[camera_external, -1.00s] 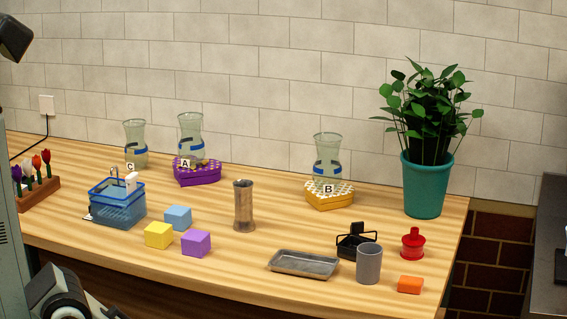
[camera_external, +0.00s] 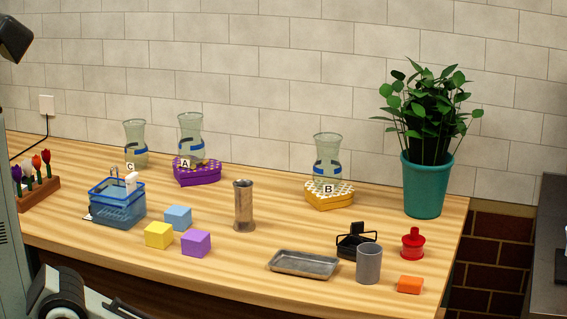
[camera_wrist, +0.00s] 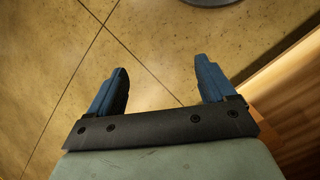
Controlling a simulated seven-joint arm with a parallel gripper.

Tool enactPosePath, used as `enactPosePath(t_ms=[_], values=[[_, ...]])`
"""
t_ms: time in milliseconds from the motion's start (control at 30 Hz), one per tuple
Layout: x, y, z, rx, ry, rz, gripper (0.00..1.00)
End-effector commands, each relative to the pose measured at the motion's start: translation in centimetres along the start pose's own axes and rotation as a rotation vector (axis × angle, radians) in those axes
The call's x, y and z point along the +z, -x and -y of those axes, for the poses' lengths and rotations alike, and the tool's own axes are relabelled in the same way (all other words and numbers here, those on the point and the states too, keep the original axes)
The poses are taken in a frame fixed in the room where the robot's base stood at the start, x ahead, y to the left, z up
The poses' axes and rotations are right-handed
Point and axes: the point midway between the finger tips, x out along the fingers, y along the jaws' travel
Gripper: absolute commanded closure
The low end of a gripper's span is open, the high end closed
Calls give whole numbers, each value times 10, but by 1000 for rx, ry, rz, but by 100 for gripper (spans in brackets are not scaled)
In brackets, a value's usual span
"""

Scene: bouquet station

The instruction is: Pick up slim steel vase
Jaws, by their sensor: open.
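The slim steel vase (camera_external: 244,206) stands upright on the wooden counter (camera_external: 215,270), near the middle of the external view. Nothing touches it. My gripper (camera_wrist: 163,82) shows in the wrist view with two blue fingers spread apart and nothing between them. It is over the tiled floor (camera_wrist: 55,60), beside a wooden edge (camera_wrist: 295,95) at the right. The vase is not in the wrist view. In the external view part of my arm (camera_external: 65,297) shows at the lower left, well apart from the vase, and the fingers are not visible there.
Yellow (camera_external: 158,235), blue (camera_external: 178,217) and purple (camera_external: 196,243) blocks lie left of the vase, near a blue basket (camera_external: 117,205). A metal tray (camera_external: 303,263) and grey cup (camera_external: 369,264) are to its right. Glass vases stand behind, including one on a yellow box (camera_external: 330,199).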

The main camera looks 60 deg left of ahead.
Motion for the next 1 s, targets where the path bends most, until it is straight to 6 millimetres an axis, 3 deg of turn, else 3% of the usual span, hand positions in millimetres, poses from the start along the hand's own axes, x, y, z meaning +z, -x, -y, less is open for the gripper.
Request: enactPosePath(t_ms=[200, 600, 800, 1000], values=[[-36, 48, -73, 118, 7, -78, 17], [-67, 154, -206, 361, 5, -166, 17], [-78, 221, -252, 484, 0, -203, 17], [-94, 300, -271, 599, -5, -255, 17]])
